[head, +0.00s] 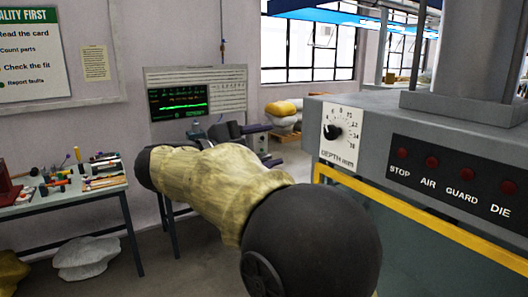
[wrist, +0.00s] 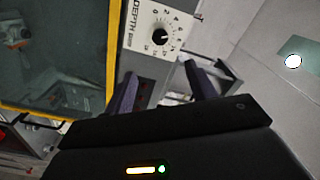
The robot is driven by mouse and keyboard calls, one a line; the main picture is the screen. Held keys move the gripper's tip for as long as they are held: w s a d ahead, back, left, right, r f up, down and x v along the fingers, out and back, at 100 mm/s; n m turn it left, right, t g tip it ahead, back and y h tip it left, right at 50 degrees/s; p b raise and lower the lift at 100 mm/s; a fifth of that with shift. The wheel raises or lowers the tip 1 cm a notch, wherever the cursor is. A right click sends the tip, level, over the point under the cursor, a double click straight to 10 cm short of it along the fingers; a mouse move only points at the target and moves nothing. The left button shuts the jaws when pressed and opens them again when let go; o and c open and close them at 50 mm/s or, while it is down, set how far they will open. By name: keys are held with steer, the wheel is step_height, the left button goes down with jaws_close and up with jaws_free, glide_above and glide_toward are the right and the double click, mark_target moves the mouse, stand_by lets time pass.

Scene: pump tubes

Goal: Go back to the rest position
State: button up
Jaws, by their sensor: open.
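My gripper (head: 262,131) shows in the head view beyond my sleeved arm, in front of the wall and left of the press. In the wrist view its two purple fingers stand well apart, so my gripper (wrist: 161,70) is open, with nothing between the fingertips. The depth dial (wrist: 160,37) of the press shows just past the fingertips in the wrist view. The same dial (head: 333,132) is on the press corner in the head view. My arm hides part of the gripper in the head view.
The grey press (head: 430,125) with a yellow-framed guard (head: 425,215) fills the right side. A workbench (head: 70,195) with tools stands at the left. A monitor panel (head: 180,100) is on the back wall. Sacks (head: 283,112) lie near the window. Some floor is clear between bench and press.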

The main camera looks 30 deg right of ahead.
stand_by(0.5)
steer(key=w+a+f+n+t+y, duration=0.2)
steer(key=w+n+t+y, duration=0.1)
steer(key=w+n+t, duration=0.35)
steer(key=w+a+f+n+t+y, duration=0.2)
steer(key=w+f+n+t+y, duration=0.1)
steer(key=w+n+t, duration=0.3)
steer(key=s+a+f+n+y, duration=0.1)
steer(key=a+f+n+y, duration=0.2)
steer(key=f+n+y, duration=0.3)
steer(key=a+f+n+y, duration=0.3)
steer(key=a+f+n, duration=0.1)
steer(key=f, duration=0.3)
steer(key=s+f+n+g+y, duration=0.3)
steer(key=s+f+n+g, duration=0.3)
steer(key=s+f, duration=1.5)
steer(key=s+g, duration=0.2)
steer(key=g, duration=0.3)
steer(key=shift+a+f, duration=0.35)
steer(key=shift+a, duration=0.05)
